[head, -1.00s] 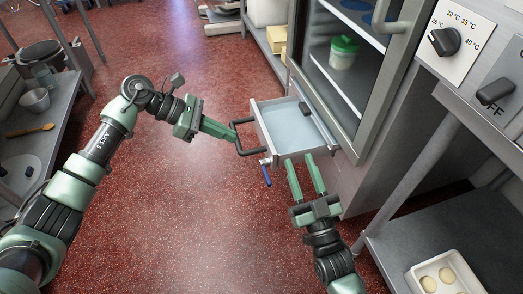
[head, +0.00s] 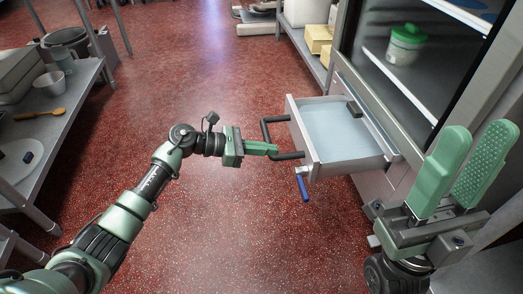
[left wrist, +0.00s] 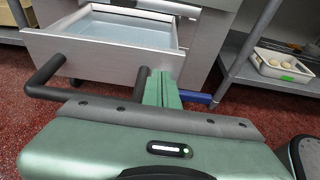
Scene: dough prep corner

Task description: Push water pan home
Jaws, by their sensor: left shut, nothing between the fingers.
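The water pan (head: 318,165) is a grey metal drawer holding pale blue water, and it sticks out from under the glass-door cabinet. Its black loop handle (head: 266,132) faces left, and a blue-lever tap (head: 303,186) hangs below its front. My left gripper (head: 276,150) is shut and empty, its fingertips at the handle. In the left wrist view its fingers (left wrist: 163,90) point at the pan's front (left wrist: 105,52), beside the handle's right end; I cannot tell if they touch. My right gripper (head: 468,165) is open and empty, raised at the right, apart from the pan.
The cabinet (head: 390,85) has a green-lidded tub (head: 405,45) on a shelf inside. A side table (head: 60,125) with bowls and a wooden spoon stands at the left. A white tray of dough balls (left wrist: 285,65) sits on a lower shelf. The red floor between is clear.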

